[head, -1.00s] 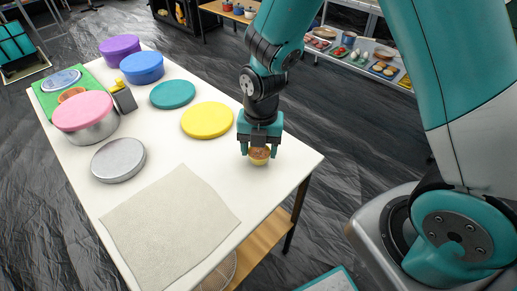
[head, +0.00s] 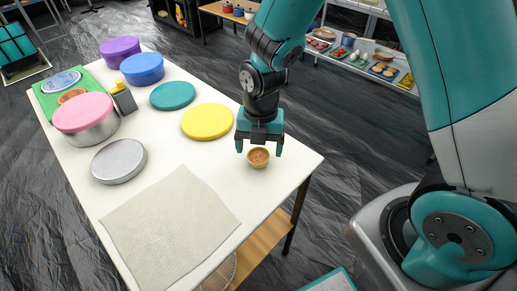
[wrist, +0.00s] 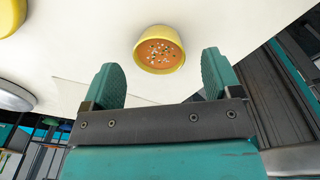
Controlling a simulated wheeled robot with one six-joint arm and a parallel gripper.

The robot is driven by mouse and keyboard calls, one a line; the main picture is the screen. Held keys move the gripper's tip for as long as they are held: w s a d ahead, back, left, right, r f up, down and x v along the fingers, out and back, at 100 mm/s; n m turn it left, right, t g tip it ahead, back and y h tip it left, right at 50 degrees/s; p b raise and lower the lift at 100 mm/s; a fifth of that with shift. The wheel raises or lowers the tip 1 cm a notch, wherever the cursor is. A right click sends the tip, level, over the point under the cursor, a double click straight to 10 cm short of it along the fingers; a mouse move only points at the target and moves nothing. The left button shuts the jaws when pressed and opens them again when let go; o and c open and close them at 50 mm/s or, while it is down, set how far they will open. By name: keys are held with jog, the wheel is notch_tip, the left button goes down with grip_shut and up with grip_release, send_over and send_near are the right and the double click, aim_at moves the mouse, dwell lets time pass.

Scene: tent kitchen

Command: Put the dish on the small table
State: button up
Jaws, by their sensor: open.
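The dish (head: 258,158) is a small yellow bowl with orange-brown contents. It stands upright on the white small table (head: 150,159), near its right corner. In the wrist view the dish (wrist: 159,50) shows coloured specks in its contents. My gripper (head: 259,151) is open and empty, just above and behind the dish. In the wrist view the dish lies beyond the two fingertips, with clear space between it and each finger.
A yellow disc (head: 207,121) and a teal disc (head: 172,95) lie left of my gripper. A grey round lid (head: 119,161), a pink-lidded pot (head: 84,117) and a beige cloth (head: 170,228) are also on the table. Shelves with food (head: 370,62) stand at the back.

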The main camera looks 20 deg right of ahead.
aim_at(260, 152)
notch_tip(260, 152, up, 10)
jog(key=p, duration=0.1)
jog(key=s+a+r+m+y, duration=0.1)
jog(key=s+r+m, duration=0.4)
jog(key=s+m, duration=0.3)
jog(key=s+a+r+m+y, duration=0.2)
jog(key=s+r+m, duration=0.4)
jog(key=m, duration=0.9)
jog(key=shift+s+a+r+t+y, duration=0.25)
jog(key=shift+s+r+t+y, duration=0.05)
jog(key=shift+s, duration=0.75)
notch_tip(260, 152, up, 8)
jog(key=p, duration=0.7)
jog(key=shift+f, duration=0.25)
